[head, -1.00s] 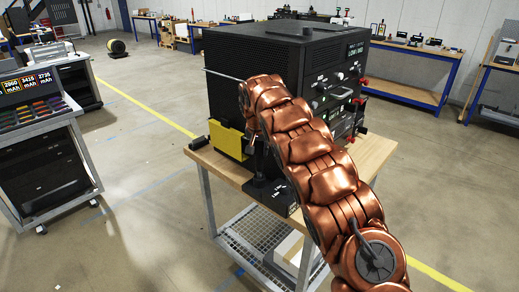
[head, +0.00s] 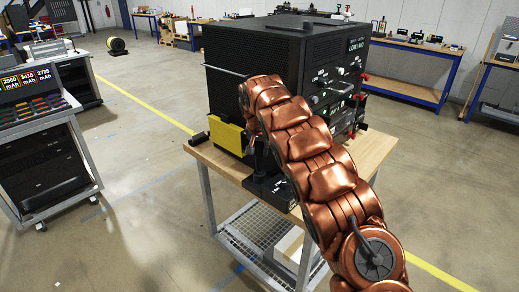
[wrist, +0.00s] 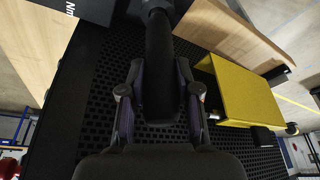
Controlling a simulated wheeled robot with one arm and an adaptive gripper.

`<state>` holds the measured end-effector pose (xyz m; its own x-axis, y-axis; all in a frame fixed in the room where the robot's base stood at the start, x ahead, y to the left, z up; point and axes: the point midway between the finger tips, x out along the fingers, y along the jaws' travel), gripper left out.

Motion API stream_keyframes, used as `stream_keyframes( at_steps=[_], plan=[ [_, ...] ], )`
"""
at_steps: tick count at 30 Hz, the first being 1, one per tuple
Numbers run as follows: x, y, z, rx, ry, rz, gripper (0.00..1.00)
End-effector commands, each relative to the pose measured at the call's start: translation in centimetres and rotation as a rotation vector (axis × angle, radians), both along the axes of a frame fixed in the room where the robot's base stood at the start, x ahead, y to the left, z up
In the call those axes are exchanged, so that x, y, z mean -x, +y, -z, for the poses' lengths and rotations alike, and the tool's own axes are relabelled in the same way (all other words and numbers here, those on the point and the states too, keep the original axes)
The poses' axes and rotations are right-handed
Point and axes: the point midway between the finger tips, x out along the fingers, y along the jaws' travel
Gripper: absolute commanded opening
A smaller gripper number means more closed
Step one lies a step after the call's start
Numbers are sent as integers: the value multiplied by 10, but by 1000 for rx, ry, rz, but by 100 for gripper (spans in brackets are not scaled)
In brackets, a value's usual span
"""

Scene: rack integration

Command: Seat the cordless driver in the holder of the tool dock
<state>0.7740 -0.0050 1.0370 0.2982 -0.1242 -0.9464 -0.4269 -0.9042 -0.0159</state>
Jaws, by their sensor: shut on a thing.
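My gripper (wrist: 160,98) is shut on the cordless driver (wrist: 159,65), a dark cylindrical body between its two fingers in the wrist view. In the head view my arm mostly hides the gripper and driver; a dark upright part shows beside the arm's end, just above the tool dock (head: 268,188). The dock is a black base with a white label near the front edge of the wooden table. In the wrist view a black panel marked "Nm" (wrist: 72,10) shows at the top left. The holder itself is not clearly visible, and I cannot tell whether the driver touches it.
A large black rack cabinet (head: 255,55) stands on the wooden table (head: 374,153) close behind my gripper. A cart (head: 85,150) stands left, across free floor.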

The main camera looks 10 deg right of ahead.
Motion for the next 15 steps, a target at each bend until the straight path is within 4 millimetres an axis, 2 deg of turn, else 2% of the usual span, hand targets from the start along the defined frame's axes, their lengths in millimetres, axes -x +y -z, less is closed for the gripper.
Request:
stream_keyframes(
  at_steps=[15],
  plan=[
    [0, 0, 10, 0, -1, 0, 0]
  ],
)
